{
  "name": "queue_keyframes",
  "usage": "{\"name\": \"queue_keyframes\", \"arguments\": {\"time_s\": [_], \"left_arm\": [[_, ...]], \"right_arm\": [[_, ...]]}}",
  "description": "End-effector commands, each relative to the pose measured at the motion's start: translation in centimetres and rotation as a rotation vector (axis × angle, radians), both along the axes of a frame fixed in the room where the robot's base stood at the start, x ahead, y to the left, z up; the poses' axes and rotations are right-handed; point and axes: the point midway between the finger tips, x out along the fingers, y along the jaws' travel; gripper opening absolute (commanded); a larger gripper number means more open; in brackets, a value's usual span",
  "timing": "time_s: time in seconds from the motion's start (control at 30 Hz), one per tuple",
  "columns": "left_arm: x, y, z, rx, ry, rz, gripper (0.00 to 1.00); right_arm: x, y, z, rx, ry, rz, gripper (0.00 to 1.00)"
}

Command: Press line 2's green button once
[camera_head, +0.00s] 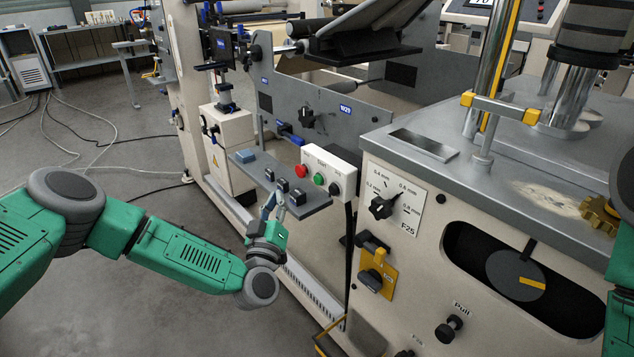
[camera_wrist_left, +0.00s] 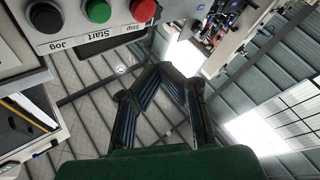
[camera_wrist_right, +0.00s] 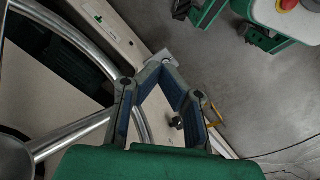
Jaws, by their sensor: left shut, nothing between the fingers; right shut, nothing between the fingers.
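A pale control box (camera_head: 333,171) on the machine carries a red button (camera_head: 301,170), a green button (camera_head: 319,179) and a black knob (camera_head: 334,188). In the left wrist view the green button (camera_wrist_left: 97,10) sits above the word Start, between the red button (camera_wrist_left: 142,10) and the black knob (camera_wrist_left: 45,17). My left gripper (camera_head: 272,204) is shut and empty, in front of and below the box, apart from the buttons. Its fingers (camera_wrist_left: 163,72) show in the left wrist view. My right gripper (camera_wrist_right: 160,65) is shut and empty. I cannot tell the box's line number.
A grey shelf (camera_head: 313,205) with small dark blocks juts out below the box, close to my left gripper. To the right stands a cabinet with a dial (camera_head: 381,207) and a yellow-backed switch (camera_head: 377,272). Cables (camera_head: 100,150) lie on the floor at left.

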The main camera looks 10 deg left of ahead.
Motion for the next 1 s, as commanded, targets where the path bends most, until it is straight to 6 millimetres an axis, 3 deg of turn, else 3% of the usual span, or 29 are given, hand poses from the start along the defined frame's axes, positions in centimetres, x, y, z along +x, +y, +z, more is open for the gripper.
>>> {"name": "queue_keyframes", "arguments": {"time_s": [0.6, 1.0], "left_arm": [[5.9, -4.7, -0.2, 0.000, 0.000, -0.001, 0.00], [6.5, -5.1, 0.0, -0.001, 0.002, -0.001, 0.00]], "right_arm": [[0.0, 0.0, -4.8, 0.000, 0.000, 0.000, 0.00], [0.0, 0.0, -5.0, 0.000, 0.000, 0.000, 0.00]]}}
